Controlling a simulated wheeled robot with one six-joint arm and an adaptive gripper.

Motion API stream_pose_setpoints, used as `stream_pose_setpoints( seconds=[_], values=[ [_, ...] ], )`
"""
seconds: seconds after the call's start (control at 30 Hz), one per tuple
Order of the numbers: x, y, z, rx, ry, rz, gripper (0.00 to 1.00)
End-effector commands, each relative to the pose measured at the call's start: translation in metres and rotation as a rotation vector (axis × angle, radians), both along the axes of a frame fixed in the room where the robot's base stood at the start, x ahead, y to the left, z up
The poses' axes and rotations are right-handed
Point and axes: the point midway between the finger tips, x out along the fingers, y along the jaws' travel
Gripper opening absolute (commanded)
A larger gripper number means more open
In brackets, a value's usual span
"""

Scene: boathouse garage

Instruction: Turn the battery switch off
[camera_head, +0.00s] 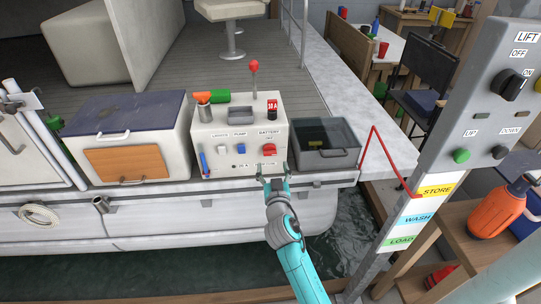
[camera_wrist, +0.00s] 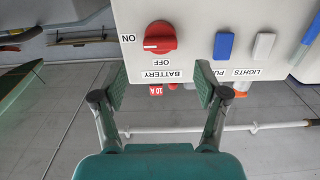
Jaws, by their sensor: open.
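The battery switch is a red rotary knob (camera_head: 269,150) low on the right of a white console panel on the boat. In the wrist view the knob (camera_wrist: 160,37) shows large, with OFF printed below it and ON to its left. Its white mark lies on the left, toward ON. My gripper (camera_head: 272,179) is just below and in front of the knob in the head view. In the wrist view my gripper (camera_wrist: 160,88) is open and empty, its fingers spread wide. The knob is beyond the fingertips, apart from them.
A blue pump switch (camera_head: 241,149) and a white lights switch (camera_head: 222,149) sit left of the knob. A red-tipped lever (camera_head: 254,68) rises from the console top. A grey bin (camera_head: 326,158) stands right of it, a lidded box (camera_head: 128,112) left. A lift post (camera_head: 475,120) stands at right.

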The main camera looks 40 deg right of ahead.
Motion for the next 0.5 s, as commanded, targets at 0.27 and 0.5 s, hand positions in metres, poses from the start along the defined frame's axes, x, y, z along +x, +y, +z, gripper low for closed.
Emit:
stream_pose_setpoints(
  seconds=[0.27, 0.5],
  values=[
    [0.038, -0.026, 0.001, -0.001, -0.001, 0.0, 0.73],
    [0.054, -0.036, 0.0, -0.001, -0.001, 0.001, 0.73]
  ],
)
